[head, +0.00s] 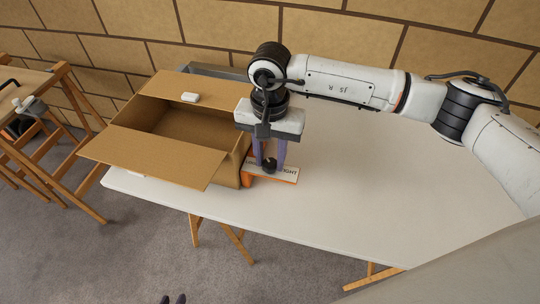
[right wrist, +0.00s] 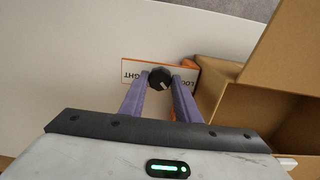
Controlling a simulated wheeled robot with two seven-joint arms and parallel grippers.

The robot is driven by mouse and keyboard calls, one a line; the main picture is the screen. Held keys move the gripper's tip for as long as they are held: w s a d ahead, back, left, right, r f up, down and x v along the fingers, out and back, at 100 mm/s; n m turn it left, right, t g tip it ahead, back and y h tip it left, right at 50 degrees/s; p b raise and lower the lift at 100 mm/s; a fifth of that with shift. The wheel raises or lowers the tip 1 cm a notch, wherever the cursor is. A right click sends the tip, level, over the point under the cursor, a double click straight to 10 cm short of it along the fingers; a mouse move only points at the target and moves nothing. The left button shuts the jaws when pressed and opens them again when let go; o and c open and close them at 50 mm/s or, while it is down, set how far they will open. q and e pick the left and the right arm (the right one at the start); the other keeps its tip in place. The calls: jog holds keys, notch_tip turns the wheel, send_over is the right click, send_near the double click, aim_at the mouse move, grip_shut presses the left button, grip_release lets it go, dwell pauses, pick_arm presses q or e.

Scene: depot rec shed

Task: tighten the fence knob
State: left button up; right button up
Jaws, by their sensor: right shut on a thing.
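The fence knob (right wrist: 160,79) is round and black with a pale mark on its face. It sits at a white label plate (right wrist: 131,72) with an orange edge and partly hidden upside-down lettering. In the head view the knob (head: 269,165) is at the plate (head: 286,173) on the table, beside the cardboard box. My right gripper (head: 270,163) points down with its purple fingers on either side of the knob, shut on it. My left gripper (head: 173,299) shows only as two dark fingertips, apart, at the bottom edge, over the floor; nothing shows between them.
An open cardboard box (head: 193,127) stands left of the knob, its flap jutting over the table's front edge. The white table (head: 400,190) is clear to the right. Wooden trestles (head: 75,150) stand at the left.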

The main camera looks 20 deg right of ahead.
jog(key=shift+f+m+b, duration=0.15)
jog(key=shift+m+b, duration=1.45)
jog(key=shift+m, duration=0.2)
jog(key=shift+m+b, duration=0.65)
jog(key=shift+m, duration=0.35)
jog(key=shift+m+b, duration=0.5)
jog(key=shift+m, duration=0.3)
jog(key=m+b, duration=0.1)
jog(key=m, duration=0.1)
jog(key=shift+m, duration=0.4)
jog(key=shift+m+b, duration=0.7)
jog(key=shift+m, duration=0.2)
jog(key=m+b, duration=0.1)
jog(key=m, duration=0.2)
jog(key=shift+m+b, duration=0.45)
jog(key=shift+m, duration=0.65)
pick_arm(q)
notch_tip(320, 180, down, 7)
jog(key=d, duration=0.1)
jog(key=shift+w+d+f, duration=0.2)
jog(key=shift+w+d, duration=0.1)
jog(key=shift+w, duration=0.15)
pick_arm(e)
jog(key=shift+r+m, duration=0.2)
jog(key=shift+m, duration=0.3)
pick_arm(q)
jog(key=shift+r, duration=0.1)
